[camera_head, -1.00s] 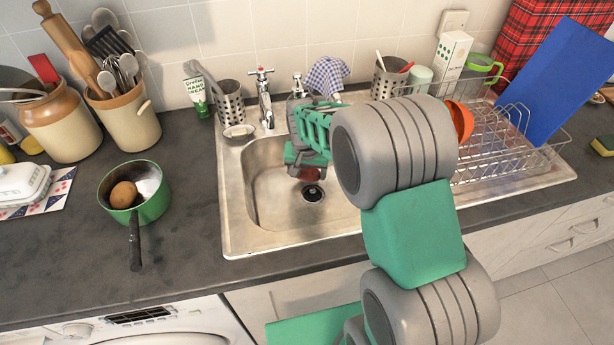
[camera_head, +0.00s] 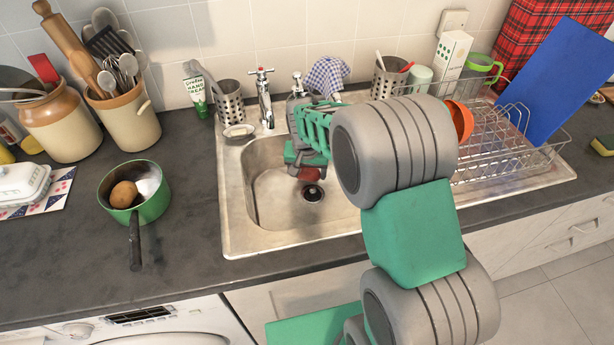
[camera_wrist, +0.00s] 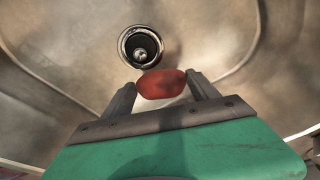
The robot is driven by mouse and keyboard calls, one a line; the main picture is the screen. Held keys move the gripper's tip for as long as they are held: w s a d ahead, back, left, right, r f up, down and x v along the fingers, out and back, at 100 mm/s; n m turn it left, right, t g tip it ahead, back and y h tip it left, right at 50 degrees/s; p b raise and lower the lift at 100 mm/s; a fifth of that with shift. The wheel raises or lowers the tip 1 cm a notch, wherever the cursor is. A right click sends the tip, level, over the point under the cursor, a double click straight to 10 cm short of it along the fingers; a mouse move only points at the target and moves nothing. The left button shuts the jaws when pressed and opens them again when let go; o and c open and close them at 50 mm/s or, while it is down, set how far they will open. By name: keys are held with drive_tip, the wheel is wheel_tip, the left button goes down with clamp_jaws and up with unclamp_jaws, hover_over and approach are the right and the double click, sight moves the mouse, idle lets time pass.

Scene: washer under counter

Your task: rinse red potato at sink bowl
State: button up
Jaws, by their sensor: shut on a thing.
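The red potato (camera_wrist: 161,84) is held between the two fingertips of my gripper (camera_wrist: 160,92) in the wrist view. In the head view a small part of the potato (camera_head: 310,174) shows below my gripper (camera_head: 305,160), which is partly hidden by my own arm. The potato is inside the sink bowl (camera_head: 265,200), above its floor and near the drain (camera_head: 313,193). In the wrist view the drain (camera_wrist: 140,47) lies just beyond the potato. The tap (camera_head: 264,98) stands at the back edge of the sink. No water stream is visible.
A green pan (camera_head: 152,207) with a brown potato (camera_head: 124,194) stands left of the sink. A wire dish rack (camera_head: 500,150) with an orange bowl (camera_head: 460,120) is at the right. Two metal cutlery holders stand behind the sink. The counter between pan and sink is clear.

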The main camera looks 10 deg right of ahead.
sight(308, 175)
drive_tip(key=shift+w+d+r+p+v, duration=0.2)
drive_tip(key=shift+w+p+v, duration=0.4)
drive_tip(key=shift+p+v, duration=1.8)
drive_tip(key=shift+w+d+r+p+v, duration=0.15)
drive_tip(key=shift+w+p+v, duration=0.75)
drive_tip(key=shift+v, duration=2.55)
drive_tip(key=shift+w+d+r+p+v, duration=0.1)
drive_tip(key=shift+w+d+p+v, duration=0.2)
drive_tip(key=shift+p+v, duration=2.2)
drive_tip(key=shift+c, duration=0.2)
drive_tip(key=shift+r+b, duration=0.35)
drive_tip(key=shift+r, duration=0.15)
drive_tip(key=p+v, duration=0.1)
drive_tip(key=v, duration=0.1)
drive_tip(key=p+v, duration=0.1)
drive_tip(key=shift+w+r, duration=0.25)
drive_tip(key=shift+r, duration=0.2)
